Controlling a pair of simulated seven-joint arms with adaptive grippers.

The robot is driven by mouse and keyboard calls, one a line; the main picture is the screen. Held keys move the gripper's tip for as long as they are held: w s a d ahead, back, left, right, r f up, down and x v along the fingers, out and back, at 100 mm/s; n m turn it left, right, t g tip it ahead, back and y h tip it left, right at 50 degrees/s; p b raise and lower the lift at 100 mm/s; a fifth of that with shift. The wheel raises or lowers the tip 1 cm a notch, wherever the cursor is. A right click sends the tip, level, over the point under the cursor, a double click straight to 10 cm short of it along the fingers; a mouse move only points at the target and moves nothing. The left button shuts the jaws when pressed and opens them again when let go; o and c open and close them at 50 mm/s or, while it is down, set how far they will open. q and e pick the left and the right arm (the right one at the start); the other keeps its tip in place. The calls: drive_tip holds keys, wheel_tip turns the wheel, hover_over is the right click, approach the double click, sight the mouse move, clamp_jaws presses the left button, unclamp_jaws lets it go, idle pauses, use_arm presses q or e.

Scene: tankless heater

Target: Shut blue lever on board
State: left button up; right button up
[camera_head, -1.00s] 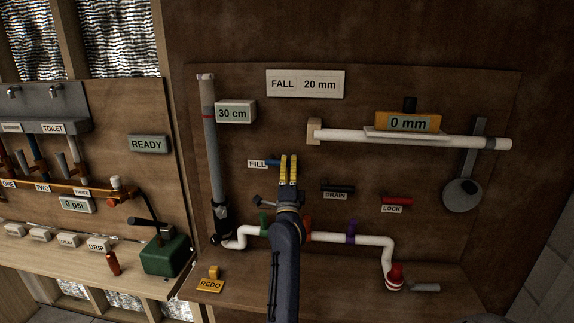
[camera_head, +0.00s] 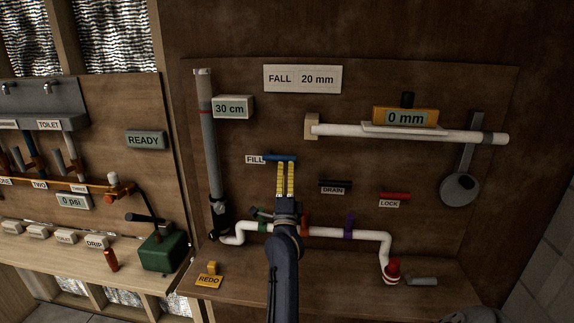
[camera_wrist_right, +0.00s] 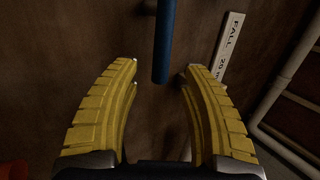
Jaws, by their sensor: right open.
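The blue lever (camera_head: 280,158) sits on the brown board beside the FILL label (camera_head: 255,159). In the head view it lies about level, pointing right. My right gripper (camera_head: 286,163) is just below it, with yellow fingers pointing up at it. In the right wrist view the blue lever (camera_wrist_right: 163,45) comes down from the top edge and its end is between the two open yellow fingertips (camera_wrist_right: 161,75), with a gap on each side. The fingers do not close on it. My left gripper is not in view.
A black DRAIN lever (camera_head: 335,184) and a red LOCK lever (camera_head: 394,196) are to the right. White pipe (camera_head: 340,232) with coloured handles runs below. A grey tube (camera_head: 211,150) stands left, and a white bar (camera_head: 400,133) with a 0 mm gauge is upper right.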

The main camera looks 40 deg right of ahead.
drive_tip(key=shift+v, duration=1.3)
